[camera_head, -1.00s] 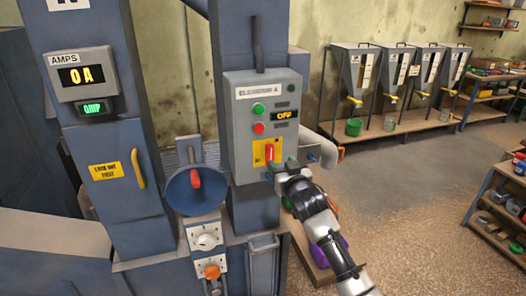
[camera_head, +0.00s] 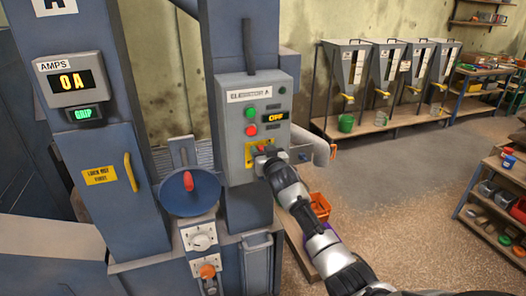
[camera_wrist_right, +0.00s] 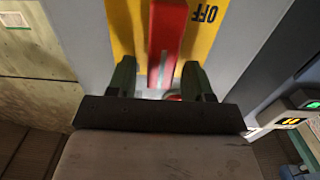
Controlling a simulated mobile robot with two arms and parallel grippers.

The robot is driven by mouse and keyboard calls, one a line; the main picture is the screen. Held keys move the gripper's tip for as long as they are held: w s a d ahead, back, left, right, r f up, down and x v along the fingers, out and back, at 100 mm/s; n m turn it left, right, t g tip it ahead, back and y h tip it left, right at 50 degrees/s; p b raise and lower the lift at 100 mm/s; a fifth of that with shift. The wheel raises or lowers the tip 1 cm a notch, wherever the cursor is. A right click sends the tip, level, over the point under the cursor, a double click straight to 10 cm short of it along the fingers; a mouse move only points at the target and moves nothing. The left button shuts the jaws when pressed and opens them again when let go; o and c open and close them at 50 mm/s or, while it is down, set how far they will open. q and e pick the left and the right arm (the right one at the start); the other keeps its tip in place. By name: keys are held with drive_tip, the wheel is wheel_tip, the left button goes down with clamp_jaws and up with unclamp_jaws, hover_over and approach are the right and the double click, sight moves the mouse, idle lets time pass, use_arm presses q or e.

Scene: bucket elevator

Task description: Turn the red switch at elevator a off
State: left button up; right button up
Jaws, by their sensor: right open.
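The elevator A control box (camera_head: 233,95) is grey, with a green button, a red button and a display that reads OFF. The red switch (camera_wrist_right: 166,40) sits on a yellow plate (camera_wrist_right: 206,38) low on the box; the word OFF is printed at its right in the right wrist view. In the head view the plate (camera_head: 250,155) is partly covered by my right gripper (camera_head: 262,160). In the right wrist view my right gripper (camera_wrist_right: 161,85) is open, with its two dark fingers on either side of the switch's lower end. Contact cannot be told. My left gripper is not in view.
A blue round housing with a red handle (camera_head: 188,181) is left of the box. A grey pipe (camera_head: 318,148) sticks out at its right. An orange bin (camera_head: 320,206) lies below. Shelves (camera_head: 500,190) stand at right, with open floor between.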

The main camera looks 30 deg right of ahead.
drive_tip(key=c, duration=0.9)
drive_tip(key=shift+n, duration=0.3)
drive_tip(key=n, duration=0.2)
drive_tip(key=a+n, duration=0.1)
drive_tip(key=n, duration=0.1)
drive_tip(key=shift+w+f+b, duration=0.15)
drive_tip(key=shift+b, duration=0.25)
drive_tip(key=shift+w+a+f+n+b, duration=0.1)
drive_tip(key=shift+a+f+n+b, duration=0.3)
drive_tip(key=shift+n, duration=1.85)
drive_tip(key=shift+w+a+f+n+b, duration=0.15)
drive_tip(key=shift+f+n, duration=0.35)
drive_tip(key=shift+n, duration=1.7)
drive_tip(key=shift+s+a+f+n+b, duration=0.15)
drive_tip(key=shift+a+f+n, duration=0.25)
drive_tip(key=shift+n, duration=1.85)
drive_tip(key=shift+w+f, duration=0.1)
